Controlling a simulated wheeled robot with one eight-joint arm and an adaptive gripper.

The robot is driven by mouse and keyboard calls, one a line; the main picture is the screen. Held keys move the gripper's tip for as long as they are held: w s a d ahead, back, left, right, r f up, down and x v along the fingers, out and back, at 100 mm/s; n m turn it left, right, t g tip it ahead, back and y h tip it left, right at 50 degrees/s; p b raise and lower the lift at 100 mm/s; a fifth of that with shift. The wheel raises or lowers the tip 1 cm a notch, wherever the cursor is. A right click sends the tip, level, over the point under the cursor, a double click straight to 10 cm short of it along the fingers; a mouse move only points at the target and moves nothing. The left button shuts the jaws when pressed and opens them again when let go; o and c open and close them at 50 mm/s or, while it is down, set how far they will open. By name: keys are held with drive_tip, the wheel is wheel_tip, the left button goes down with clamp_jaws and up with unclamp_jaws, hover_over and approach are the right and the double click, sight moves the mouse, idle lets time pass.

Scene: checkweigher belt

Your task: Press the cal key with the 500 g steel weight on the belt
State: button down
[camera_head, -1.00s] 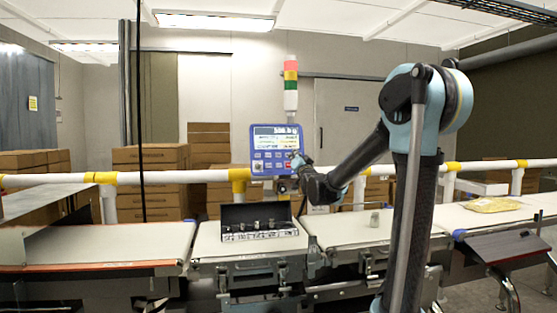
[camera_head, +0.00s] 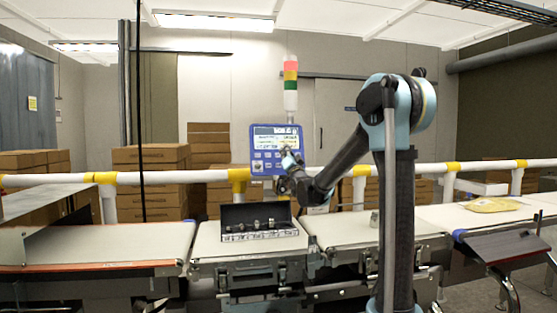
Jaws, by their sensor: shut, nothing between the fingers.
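The blue checkweigher panel (camera_head: 262,140) stands on the rail behind the belts. It has a lit display and rows of keys, too small to read surely. My gripper (camera_head: 287,156) is shut and empty, in front of the right part of the keys. It hides some of them, and I cannot tell whether it touches one. A small steel weight (camera_head: 374,217) stands on the middle belt (camera_head: 338,230), partly hidden by my arm.
An open dark case (camera_head: 260,237) with several metal weights sits on the belt section left of the middle. A yellow packet (camera_head: 492,205) lies on the right belt. A white and yellow rail (camera_head: 205,176) runs behind the belts, with a signal tower (camera_head: 290,85) above.

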drive_tip(key=w+a+f, duration=0.1)
drive_tip(key=w+f, duration=0.1)
drive_tip(key=w, duration=0.4)
drive_tip(key=shift+a, duration=0.4)
drive_tip(key=shift+w+a, duration=0.25)
drive_tip(key=shift+w, duration=0.5)
idle(1.9)
idle(0.4)
drive_tip(key=shift+s+d+r, duration=0.15)
drive_tip(key=shift+s+d, duration=0.1)
drive_tip(key=shift+s, duration=0.5)
drive_tip(key=shift+s, duration=0.15)
drive_tip(key=s, duration=0.1)
drive_tip(key=s+d+r, duration=0.1)
drive_tip(key=s, duration=0.2)
drive_tip(key=shift+s+d+r, duration=0.15)
drive_tip(key=shift+s+r, duration=0.05)
idle(0.5)
